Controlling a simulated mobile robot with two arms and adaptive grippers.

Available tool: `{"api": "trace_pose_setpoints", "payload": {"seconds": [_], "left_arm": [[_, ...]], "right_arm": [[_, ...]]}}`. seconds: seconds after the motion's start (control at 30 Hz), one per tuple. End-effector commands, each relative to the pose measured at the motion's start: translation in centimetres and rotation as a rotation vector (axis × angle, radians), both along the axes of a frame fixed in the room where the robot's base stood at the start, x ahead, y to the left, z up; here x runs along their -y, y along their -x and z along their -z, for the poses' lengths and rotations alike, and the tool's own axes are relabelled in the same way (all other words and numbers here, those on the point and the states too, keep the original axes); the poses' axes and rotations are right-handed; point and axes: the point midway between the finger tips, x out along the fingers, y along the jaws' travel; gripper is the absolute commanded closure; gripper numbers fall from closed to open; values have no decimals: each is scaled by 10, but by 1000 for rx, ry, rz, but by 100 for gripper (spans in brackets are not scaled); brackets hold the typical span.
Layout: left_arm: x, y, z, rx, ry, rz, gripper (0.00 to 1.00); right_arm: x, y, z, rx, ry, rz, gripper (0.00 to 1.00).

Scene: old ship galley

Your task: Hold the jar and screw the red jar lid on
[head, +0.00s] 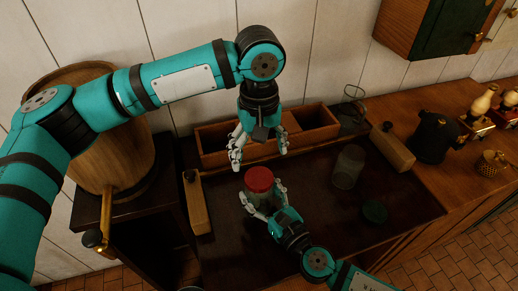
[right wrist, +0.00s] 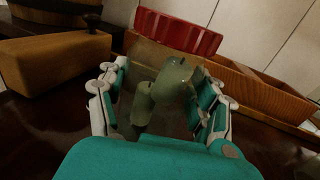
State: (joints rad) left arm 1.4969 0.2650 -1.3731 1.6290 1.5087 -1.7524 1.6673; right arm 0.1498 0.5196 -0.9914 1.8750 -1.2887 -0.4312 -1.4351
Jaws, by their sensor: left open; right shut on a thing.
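The clear jar (head: 260,199) is between the fingers of my right gripper (head: 262,211), which is shut on it from the front. Greenish things show inside the jar in the right wrist view (right wrist: 185,118). The red lid (head: 259,179) sits on top of the jar; its ribbed side shows in the right wrist view (right wrist: 178,34). I cannot tell how tightly it sits. My left gripper (head: 259,152) points down, open and empty, just above and behind the lid, apart from it.
A wooden box with compartments (head: 215,158) stands behind. A second glass jar (head: 349,167) and a dark green lid (head: 374,211) are on the right. Wooden blocks stand left (head: 196,205) and right (head: 392,148). A dark pot (head: 433,136) is further right. The dark counter front is clear.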

Motion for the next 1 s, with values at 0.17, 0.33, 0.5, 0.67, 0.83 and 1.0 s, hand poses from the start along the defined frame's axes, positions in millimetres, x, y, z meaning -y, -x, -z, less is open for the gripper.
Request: {"api": "trace_pose_setpoints", "payload": {"seconds": [0.17,0.33,0.5,0.67,0.83,1.0], "left_arm": [[0,0,14,-3,-1,0,16],[-1,0,40,-3,-1,0,16],[-1,0,64,-2,-2,0,16],[-1,0,77,-1,-1,0,16],[-1,0,80,0,0,0,16],[-1,0,80,0,0,0,16]], "right_arm": [[0,0,0,1,-1,0,100],[0,0,0,1,-1,0,100],[0,0,0,1,-1,0,100],[0,0,0,1,-1,0,100],[0,0,0,1,-1,0,100],[0,0,0,1,-1,0,100]]}}
